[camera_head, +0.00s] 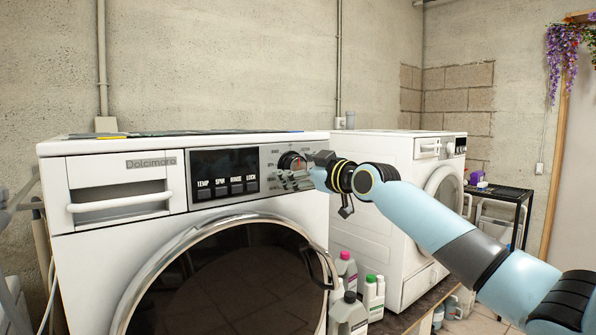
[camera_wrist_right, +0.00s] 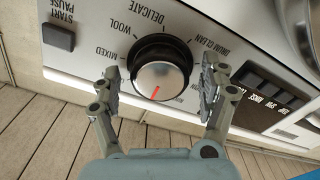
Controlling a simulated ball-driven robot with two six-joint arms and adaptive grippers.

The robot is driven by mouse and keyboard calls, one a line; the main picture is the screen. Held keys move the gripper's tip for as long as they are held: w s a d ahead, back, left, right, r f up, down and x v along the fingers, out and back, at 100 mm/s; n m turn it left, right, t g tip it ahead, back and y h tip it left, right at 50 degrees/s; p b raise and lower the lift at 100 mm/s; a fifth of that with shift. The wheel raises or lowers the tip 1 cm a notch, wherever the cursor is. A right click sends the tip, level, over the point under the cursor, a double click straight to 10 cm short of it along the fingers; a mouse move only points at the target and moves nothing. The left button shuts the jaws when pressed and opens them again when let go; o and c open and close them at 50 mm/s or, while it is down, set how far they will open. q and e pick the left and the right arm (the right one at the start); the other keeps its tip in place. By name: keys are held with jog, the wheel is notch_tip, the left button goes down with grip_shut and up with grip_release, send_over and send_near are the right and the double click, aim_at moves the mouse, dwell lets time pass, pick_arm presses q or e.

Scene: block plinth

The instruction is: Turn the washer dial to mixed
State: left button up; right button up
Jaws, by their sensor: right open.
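The washer (camera_head: 85,250) stands at left in the head view, with its dial (camera_head: 291,160) at the right of the control panel. In the right wrist view the dial (camera_wrist_right: 160,76) is a silver knob with a black ring. Its red mark points down and slightly left in the picture, away from the MIXED label (camera_wrist_right: 112,53) at the upper left. My right gripper (camera_head: 302,177) is open at the dial. In the wrist view its two fingers (camera_wrist_right: 162,82) stand on either side of the knob, with gaps visible. My left gripper is out of view.
A black display with buttons (camera_head: 224,174) lies left of the dial. The round door (camera_head: 230,285) is below. A second white machine (camera_head: 385,200) stands to the right, with several bottles (camera_head: 349,312) between. A small black table (camera_head: 500,191) is at far right.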

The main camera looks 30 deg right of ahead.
jog(key=shift+c, duration=0.3)
jog(key=c, duration=1.1)
jog(key=m+p, duration=0.1)
jog(key=m, duration=0.2)
jog(key=shift+p, duration=0.35)
jog(key=m+p, duration=0.2)
jog(key=m, duration=0.2)
jog(key=shift+m, duration=0.3)
jog(key=m+p, duration=0.1)
jog(key=m, duration=0.2)
jog(key=shift+m, duration=0.3)
jog(key=m+p, duration=0.2)
jog(key=m, duration=0.2)
jog(key=shift+f+m, duration=0.1)
jog(key=shift+m, duration=0.3)
